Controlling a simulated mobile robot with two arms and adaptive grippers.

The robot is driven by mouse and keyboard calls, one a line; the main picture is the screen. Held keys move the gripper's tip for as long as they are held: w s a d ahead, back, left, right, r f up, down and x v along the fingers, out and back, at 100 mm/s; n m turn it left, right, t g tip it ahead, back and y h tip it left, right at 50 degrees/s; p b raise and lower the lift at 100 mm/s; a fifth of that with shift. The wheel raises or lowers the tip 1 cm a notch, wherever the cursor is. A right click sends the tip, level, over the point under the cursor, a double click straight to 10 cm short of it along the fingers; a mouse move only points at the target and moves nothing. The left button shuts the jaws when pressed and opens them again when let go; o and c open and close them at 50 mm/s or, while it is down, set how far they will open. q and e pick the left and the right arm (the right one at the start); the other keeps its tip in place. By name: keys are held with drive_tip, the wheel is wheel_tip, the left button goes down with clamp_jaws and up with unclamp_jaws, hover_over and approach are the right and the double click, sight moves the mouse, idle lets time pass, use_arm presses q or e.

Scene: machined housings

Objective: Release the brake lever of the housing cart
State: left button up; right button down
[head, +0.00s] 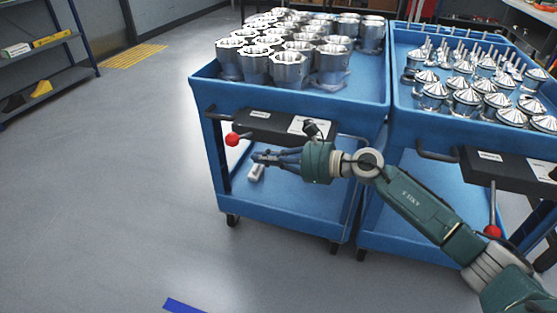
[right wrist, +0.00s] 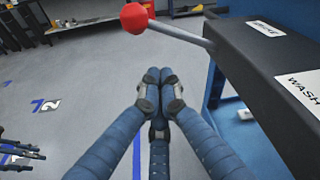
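The housing cart (head: 215,100) is the left blue cart, with rows of metal housings on top. Its brake lever ends in a red ball (head: 232,139), beside the dark labelled box (head: 262,122) on the cart's end. In the right wrist view the red ball (right wrist: 134,18) is at the top, and its grey rod (right wrist: 180,34) runs sideways to the box. My right gripper (head: 262,158) is below and right of the ball, apart from it; its fingers (right wrist: 162,78) are together and empty. Dark prongs (right wrist: 18,152) at the left edge look like my left gripper, too small to judge.
A second blue cart (head: 405,110) with cone-topped parts stands close on the right; its red-knobbed lever (head: 492,231) hangs down. A small white object (head: 256,172) shows at the lower shelf. Open floor lies left, with a shelf rack (head: 75,75) beyond.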

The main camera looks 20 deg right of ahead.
drive_tip(key=shift+v, duration=2.25)
